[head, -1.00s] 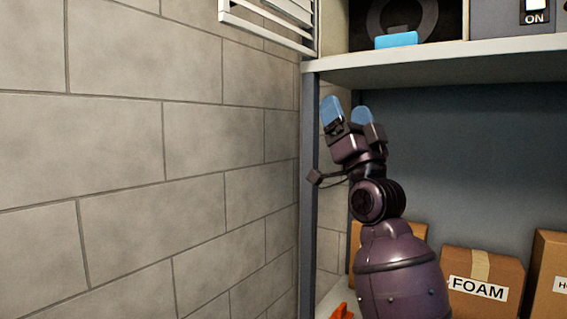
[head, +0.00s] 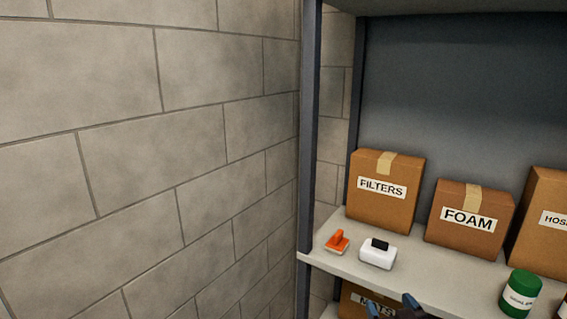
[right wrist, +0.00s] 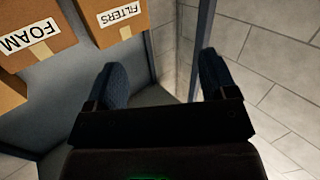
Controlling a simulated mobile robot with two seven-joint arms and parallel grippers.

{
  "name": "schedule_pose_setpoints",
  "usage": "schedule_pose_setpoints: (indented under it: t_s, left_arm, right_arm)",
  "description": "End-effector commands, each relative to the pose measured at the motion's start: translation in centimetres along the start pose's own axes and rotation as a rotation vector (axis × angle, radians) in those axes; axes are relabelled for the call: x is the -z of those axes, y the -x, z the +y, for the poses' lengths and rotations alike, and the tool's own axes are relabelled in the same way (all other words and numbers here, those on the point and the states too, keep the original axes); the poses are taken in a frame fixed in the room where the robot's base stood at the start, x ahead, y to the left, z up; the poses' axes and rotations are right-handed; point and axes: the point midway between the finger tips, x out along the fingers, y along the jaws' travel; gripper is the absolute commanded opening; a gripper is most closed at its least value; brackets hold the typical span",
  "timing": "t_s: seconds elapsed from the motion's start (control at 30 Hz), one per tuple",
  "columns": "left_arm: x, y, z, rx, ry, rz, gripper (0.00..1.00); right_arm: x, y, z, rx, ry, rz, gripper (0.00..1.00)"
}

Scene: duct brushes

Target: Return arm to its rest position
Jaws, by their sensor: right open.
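My right gripper (head: 391,306) shows only at the bottom edge of the head view, in front of the lower shelf. Its two blue fingertips are apart. In the right wrist view the gripper (right wrist: 160,75) is open, with nothing between its fingers. The wall and a shelf post lie beyond them. The rest of the right arm is out of the head view. My left gripper is in neither view.
A shelf board (head: 345,262) holds a FILTERS box (head: 385,205), a FOAM box (head: 470,225), a HOSE box (head: 545,235), an orange brush-like tool (head: 337,242), a white item (head: 378,255) and a green can (head: 520,293). A MATS box (head: 355,300) is below. A block wall (head: 150,150) fills the left.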

Motion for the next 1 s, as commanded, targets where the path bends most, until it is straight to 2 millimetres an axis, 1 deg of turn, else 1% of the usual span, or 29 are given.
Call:
schedule_pose_setpoints:
  t_s: [0.03,0.07,0.1,0.17,0.2,0.27,0.3,0.4,0.43,0.53,0.63,0.77,1.0]
  left_arm:
    - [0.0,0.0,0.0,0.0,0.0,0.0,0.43]
    - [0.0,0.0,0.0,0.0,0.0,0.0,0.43]
    - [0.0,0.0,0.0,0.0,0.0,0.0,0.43]
    - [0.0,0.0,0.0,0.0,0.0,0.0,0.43]
    - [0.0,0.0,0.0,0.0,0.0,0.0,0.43]
    - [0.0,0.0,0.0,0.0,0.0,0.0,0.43]
    - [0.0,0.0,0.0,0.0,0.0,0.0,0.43]
    - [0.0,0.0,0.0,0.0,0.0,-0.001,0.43]
    - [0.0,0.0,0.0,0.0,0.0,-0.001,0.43]
    - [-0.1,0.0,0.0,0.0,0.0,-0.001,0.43]
    - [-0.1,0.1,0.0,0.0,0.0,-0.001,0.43]
    - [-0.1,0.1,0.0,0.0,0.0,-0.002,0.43]
    - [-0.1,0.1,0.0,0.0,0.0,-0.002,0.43]
  right_arm:
    - [-2.6,1.9,0.2,-0.007,0.003,-0.052,0.78]
    - [-3.9,2.9,0.3,-0.009,0.004,-0.078,0.78]
    - [-5.6,4.2,0.3,-0.012,0.003,-0.113,0.78]
    - [-8.1,6.4,0.4,-0.017,-0.001,-0.168,0.78]
    - [-9.8,7.9,0.5,-0.019,-0.004,-0.205,0.78]
    - [-12.2,10.3,0.5,-0.024,-0.009,-0.261,0.78]
    - [-13.7,11.8,0.5,-0.028,-0.012,-0.298,0.78]
    - [-16.8,15.6,0.7,-0.04,-0.019,-0.38,0.78]
    - [-17.5,16.6,0.8,-0.043,-0.021,-0.401,0.78]
    - [-19.4,19.3,0.9,-0.053,-0.026,-0.456,0.78]
    - [-20.3,20.8,0.9,-0.059,-0.03,-0.487,0.78]
    - [-20.8,21.5,0.9,-0.062,-0.032,-0.5,0.78]
    - [-20.8,21.5,0.9,-0.062,-0.032,-0.5,0.78]
